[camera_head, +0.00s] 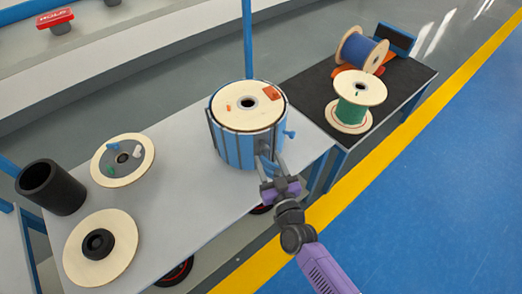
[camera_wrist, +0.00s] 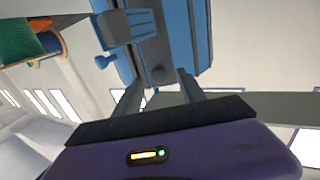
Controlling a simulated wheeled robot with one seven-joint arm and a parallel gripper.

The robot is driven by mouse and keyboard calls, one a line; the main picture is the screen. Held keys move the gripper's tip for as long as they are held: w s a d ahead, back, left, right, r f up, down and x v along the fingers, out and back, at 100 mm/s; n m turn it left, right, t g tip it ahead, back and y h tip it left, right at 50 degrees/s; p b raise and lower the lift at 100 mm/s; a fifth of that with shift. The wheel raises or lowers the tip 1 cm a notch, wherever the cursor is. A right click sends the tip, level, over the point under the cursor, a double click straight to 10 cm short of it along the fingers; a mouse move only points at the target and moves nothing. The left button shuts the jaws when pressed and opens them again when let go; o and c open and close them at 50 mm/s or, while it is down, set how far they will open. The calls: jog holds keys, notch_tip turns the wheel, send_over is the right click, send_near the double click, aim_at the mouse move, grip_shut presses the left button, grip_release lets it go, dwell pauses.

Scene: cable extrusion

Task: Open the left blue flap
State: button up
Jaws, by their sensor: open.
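A round blue drum-like machine (camera_head: 232,145) with grey strips and a wooden disc (camera_head: 248,107) on top stands on the grey cart. Its blue panels face my arm; I cannot tell which of them is the left flap. A small blue knob (camera_head: 289,134) sticks out at its right side. My gripper (camera_head: 268,164) is open at the machine's front, near a grey part on its side. Contact cannot be told.
Blue (camera_head: 361,50) and green (camera_head: 355,102) cable spools stand on a dark table (camera_head: 312,88) at the right.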

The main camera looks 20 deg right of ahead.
aim_at(266, 151)
jog(key=shift+w+d+b, duration=0.15)
jog(key=shift+w+b, duration=0.25)
jog(key=shift+w, duration=0.85)
jog(key=shift+w+d+b, duration=0.15)
jog(key=shift+w+b, duration=0.25)
jog(key=shift+w, duration=0.85)
grip_shut()
